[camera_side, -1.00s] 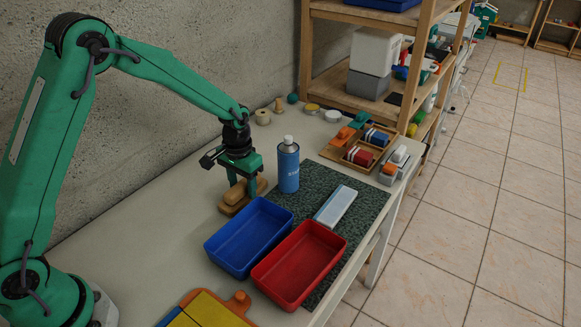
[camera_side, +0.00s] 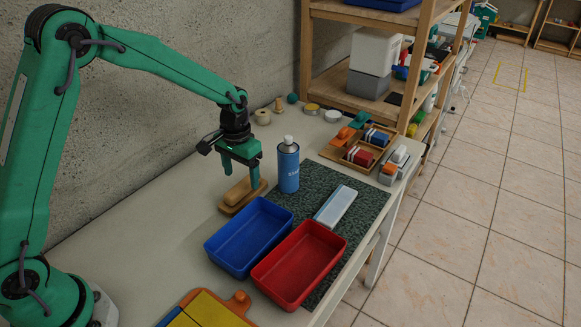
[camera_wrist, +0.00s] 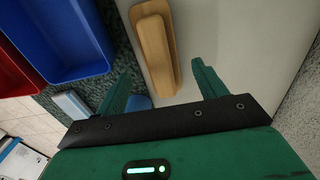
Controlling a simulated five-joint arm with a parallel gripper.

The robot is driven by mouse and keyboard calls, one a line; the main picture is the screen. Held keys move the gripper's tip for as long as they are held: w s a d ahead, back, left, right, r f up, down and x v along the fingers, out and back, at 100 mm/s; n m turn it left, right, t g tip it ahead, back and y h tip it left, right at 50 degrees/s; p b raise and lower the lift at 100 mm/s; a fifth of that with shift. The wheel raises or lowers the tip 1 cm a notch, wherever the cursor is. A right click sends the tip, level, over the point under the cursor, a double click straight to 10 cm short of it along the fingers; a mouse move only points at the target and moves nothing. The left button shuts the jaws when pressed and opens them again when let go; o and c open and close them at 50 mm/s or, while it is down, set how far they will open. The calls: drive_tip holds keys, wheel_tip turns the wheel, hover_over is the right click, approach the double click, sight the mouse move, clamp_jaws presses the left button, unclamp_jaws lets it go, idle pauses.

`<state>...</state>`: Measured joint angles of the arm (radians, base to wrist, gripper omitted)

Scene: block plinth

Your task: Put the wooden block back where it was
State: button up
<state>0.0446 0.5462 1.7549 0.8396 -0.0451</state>
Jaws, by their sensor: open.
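The wooden block (camera_side: 237,191) is a rounded tan bar. It lies lengthwise on a low wooden plinth (camera_side: 229,209), left of the blue bottle. In the wrist view the block (camera_wrist: 155,50) rests on the plinth (camera_wrist: 174,60), with their long sides roughly in line. My green gripper (camera_side: 241,178) is open and empty, raised above the block. In the wrist view the gripper's fingers (camera_wrist: 161,74) stand apart, with nothing between them touching either one.
A blue bin (camera_side: 240,262) and a red bin (camera_side: 278,292) stand in front of the plinth. A blue bottle (camera_side: 288,168) stands close to its right. The grey wall (camera_side: 200,75) runs behind. Bare table lies to the left.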

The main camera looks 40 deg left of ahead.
sight(241, 184)
wheel_tip(241, 184, up, 8)
idle(0.5)
drive_tip(key=shift+s+r, duration=0.1)
drive_tip(key=shift+r, duration=0.1)
drive_tip(key=s+a+r+t, duration=0.1)
drive_tip(key=s+r+t, duration=0.2)
drive_tip(key=s+r, duration=0.8)
drive_tip(key=s+a+t, duration=0.1)
drive_tip(key=s+t, duration=0.1)
drive_tip(key=s, duration=1.1)
drive_tip(key=shift+s+f+t, duration=0.2)
drive_tip(key=shift+s+t, duration=0.1)
drive_tip(key=shift+s, duration=0.1)
